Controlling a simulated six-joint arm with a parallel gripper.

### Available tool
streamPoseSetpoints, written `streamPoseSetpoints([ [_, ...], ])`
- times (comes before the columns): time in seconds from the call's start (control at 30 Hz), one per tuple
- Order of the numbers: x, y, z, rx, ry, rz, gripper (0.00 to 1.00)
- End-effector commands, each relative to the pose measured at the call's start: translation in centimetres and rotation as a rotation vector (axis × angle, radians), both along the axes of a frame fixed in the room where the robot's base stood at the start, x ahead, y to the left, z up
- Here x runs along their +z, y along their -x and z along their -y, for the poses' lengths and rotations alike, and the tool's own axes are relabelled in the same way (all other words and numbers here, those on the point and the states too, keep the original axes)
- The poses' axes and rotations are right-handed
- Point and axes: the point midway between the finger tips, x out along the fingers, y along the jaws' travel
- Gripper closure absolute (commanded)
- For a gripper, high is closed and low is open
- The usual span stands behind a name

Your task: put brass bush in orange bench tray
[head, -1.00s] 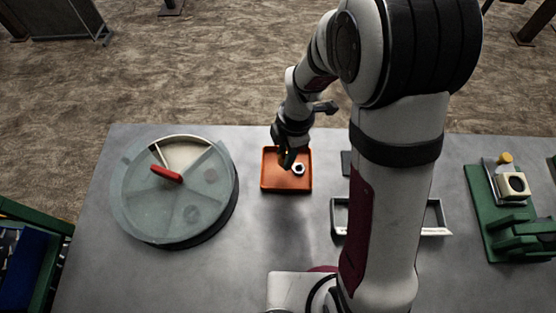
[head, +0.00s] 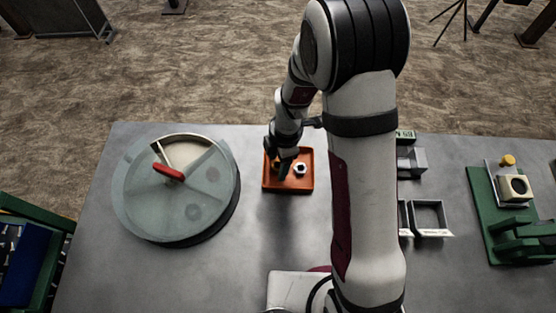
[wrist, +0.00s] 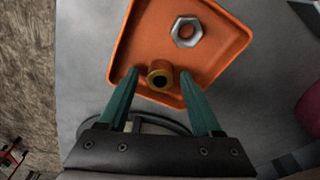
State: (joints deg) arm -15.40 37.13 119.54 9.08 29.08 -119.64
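The brass bush (wrist: 160,75) appears between my fingertips in the wrist view, with a gap on each side. It overlaps the near part of the orange bench tray (wrist: 225,70); whether it rests on the tray floor is hard to tell. In the head view the bush (head: 275,163) is a small yellow patch, partly hidden by my gripper (head: 283,170). The tray (head: 290,188) stands on the table right of the round container. My gripper (wrist: 159,75) is open, low over the tray's left part.
A hex nut (wrist: 187,31) lies in the tray; the head view shows it (head: 300,169) right of my gripper. A round lidded container (head: 175,205) with a red handle is left. Grey open boxes (head: 428,218) and a green machine (head: 515,215) stand right.

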Motion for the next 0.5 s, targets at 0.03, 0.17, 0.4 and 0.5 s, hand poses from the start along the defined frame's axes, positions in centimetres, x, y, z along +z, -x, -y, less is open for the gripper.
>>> streamPoseSetpoints([
  [0.03,0.0,0.0,0.0,0.000,0.000,0.000,0.34],
  [0.17,0.1,0.0,0.0,0.000,0.000,0.000,0.34],
  [0.4,4.2,-0.3,0.4,-0.002,-0.002,0.007,0.34],
  [0.5,7.0,-0.5,0.7,-0.002,-0.002,0.007,0.34],
])
